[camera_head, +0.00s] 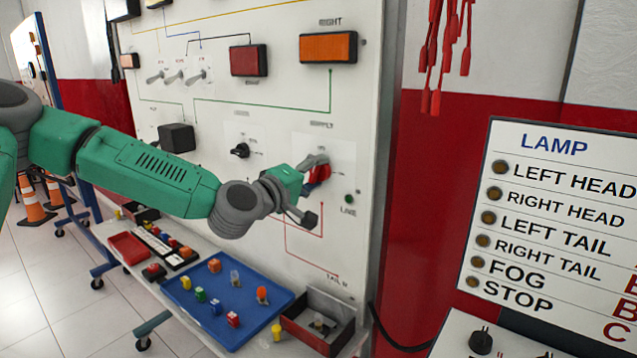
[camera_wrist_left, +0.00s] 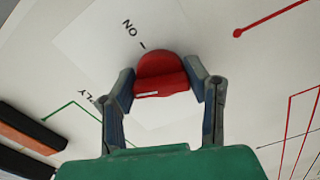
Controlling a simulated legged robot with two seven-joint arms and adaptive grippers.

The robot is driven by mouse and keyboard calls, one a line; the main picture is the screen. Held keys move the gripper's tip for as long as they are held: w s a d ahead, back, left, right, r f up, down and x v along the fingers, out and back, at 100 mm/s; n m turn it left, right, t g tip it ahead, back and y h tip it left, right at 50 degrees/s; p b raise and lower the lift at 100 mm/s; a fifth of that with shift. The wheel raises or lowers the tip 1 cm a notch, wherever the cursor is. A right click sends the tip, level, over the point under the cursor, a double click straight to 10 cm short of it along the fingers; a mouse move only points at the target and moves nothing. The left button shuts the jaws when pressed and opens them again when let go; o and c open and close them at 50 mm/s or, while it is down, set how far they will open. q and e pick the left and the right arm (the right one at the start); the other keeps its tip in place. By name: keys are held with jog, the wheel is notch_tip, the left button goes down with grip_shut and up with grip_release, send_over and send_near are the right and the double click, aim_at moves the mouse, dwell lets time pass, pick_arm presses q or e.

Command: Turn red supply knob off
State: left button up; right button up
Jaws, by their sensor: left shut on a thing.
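The red supply knob (camera_head: 319,174) is on the white trainer board (camera_head: 285,110), under the printed word SUPPLY. My left gripper (camera_head: 314,190) reaches it from the left and hides part of it. In the left wrist view the red knob (camera_wrist_left: 161,77) sits between the two fingers of my left gripper (camera_wrist_left: 162,88), which are shut on its sides. A white line on the knob and the printed word ON above it show there. The rest of the supply label is partly hidden by a finger. My right gripper is not in view.
A black knob (camera_head: 240,150) and a green LIVE lamp (camera_head: 349,199) are near the supply knob. Below stand a blue tray (camera_head: 262,284) with several coloured parts and a black-and-red bin (camera_head: 335,305). A lamp chart (camera_head: 560,215) is at the right.

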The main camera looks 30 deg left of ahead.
pick_arm(q)
jog(key=shift+a+r+n+b, duration=0.1)
jog(key=shift+a+n+b, duration=0.1)
jog(key=shift+n+b, duration=1.2)
jog(key=shift+n+p, duration=0.35)
jog(key=shift+n, duration=0.25)
jog(key=o, duration=1)
jog(key=shift+o, duration=0.9)
jog(key=shift+a, duration=0.1)
jog(key=shift+s+a+f, duration=0.1)
jog(key=shift+a+f, duration=0.1)
